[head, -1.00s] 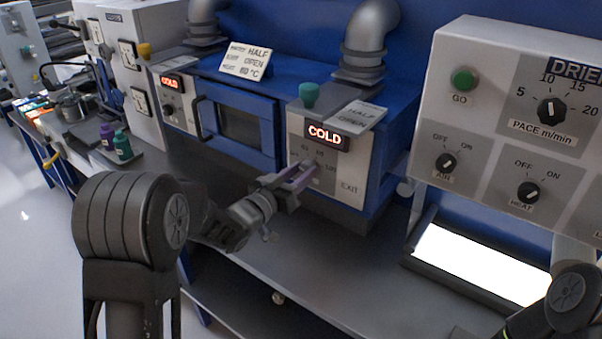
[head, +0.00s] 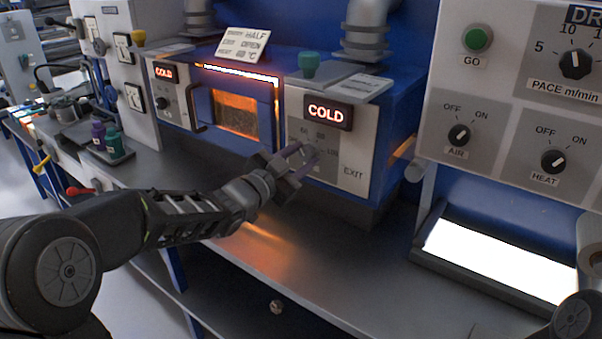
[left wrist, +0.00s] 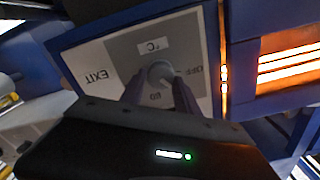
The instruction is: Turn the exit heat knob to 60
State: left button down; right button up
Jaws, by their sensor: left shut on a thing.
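The exit heat knob (left wrist: 160,72) is on the pale EXIT panel (head: 353,152), under a display (head: 327,113) that reads COLD. My left gripper (head: 303,161) reaches it from the left and front. In the left wrist view its two fingers (left wrist: 158,88) stand on either side of the round knob, shut on it. The panel's scale shows OFF and several numbers, partly covered by the fingers. I cannot read where the knob points. My right gripper is not in view.
The oven window (head: 237,114) left of the panel glows orange. A card (head: 242,45) on the oven top reads HALF OPEN and 60 °C. A control box (head: 510,100) and a bright light plate (head: 495,262) are at the right. The bench (head: 300,235) below is mostly clear.

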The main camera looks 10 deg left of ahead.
pick_arm(q)
jog(key=shift+f+m+b, duration=0.1)
jog(key=shift+m+b, duration=0.9)
jog(key=shift+b, duration=0.05)
jog(key=c, duration=0.9)
grip_release()
jog(key=shift+s, duration=0.1)
jog(key=v, duration=0.7)
jog(key=shift+s+b, duration=0.3)
jog(key=shift+b, duration=0.05)
